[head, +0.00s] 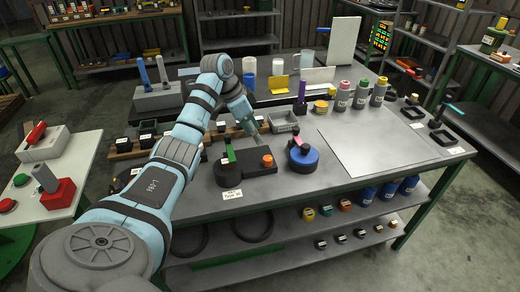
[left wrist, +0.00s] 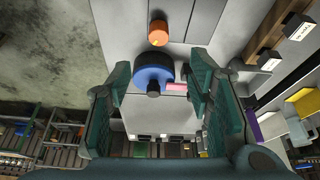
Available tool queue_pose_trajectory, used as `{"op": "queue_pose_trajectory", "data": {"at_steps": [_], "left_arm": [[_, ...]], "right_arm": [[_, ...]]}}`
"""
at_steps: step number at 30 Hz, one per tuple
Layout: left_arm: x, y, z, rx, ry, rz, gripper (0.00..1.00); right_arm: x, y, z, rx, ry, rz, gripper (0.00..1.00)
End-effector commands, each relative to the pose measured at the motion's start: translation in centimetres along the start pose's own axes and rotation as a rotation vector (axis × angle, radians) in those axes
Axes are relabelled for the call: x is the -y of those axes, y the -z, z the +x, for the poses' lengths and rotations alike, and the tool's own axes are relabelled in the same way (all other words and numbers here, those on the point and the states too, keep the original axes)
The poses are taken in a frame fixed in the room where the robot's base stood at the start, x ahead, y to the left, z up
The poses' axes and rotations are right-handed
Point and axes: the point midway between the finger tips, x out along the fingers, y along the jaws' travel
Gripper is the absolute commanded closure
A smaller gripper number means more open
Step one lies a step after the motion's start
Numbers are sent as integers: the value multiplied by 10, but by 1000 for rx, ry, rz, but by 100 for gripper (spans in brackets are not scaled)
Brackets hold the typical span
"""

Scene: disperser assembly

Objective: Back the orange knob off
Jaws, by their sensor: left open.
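My right gripper does not show.
A grey bin (head: 283,121) is behind. The grey sheet at right (head: 390,145) is clear.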

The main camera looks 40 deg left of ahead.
Motion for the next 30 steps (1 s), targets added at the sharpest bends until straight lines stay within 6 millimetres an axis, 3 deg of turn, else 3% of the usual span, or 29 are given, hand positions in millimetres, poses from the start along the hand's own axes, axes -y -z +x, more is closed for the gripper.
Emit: {"op": "queue_pose_trajectory", "data": {"at_steps": [9, 13, 18, 25, 30], "left_arm": [[0, -6, 90, 2, -2, -8, 53], [1, -5, 115, 0, 1, -8, 53], [2, -5, 127, 2, 3, -6, 53], [1, -4, 127, 2, 4, -5, 53], [1, -4, 127, 1, 3, -5, 79]], "right_arm": [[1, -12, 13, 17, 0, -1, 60], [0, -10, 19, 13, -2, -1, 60], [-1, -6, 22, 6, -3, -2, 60], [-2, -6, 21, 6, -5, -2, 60], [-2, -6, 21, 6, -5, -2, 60]]}}
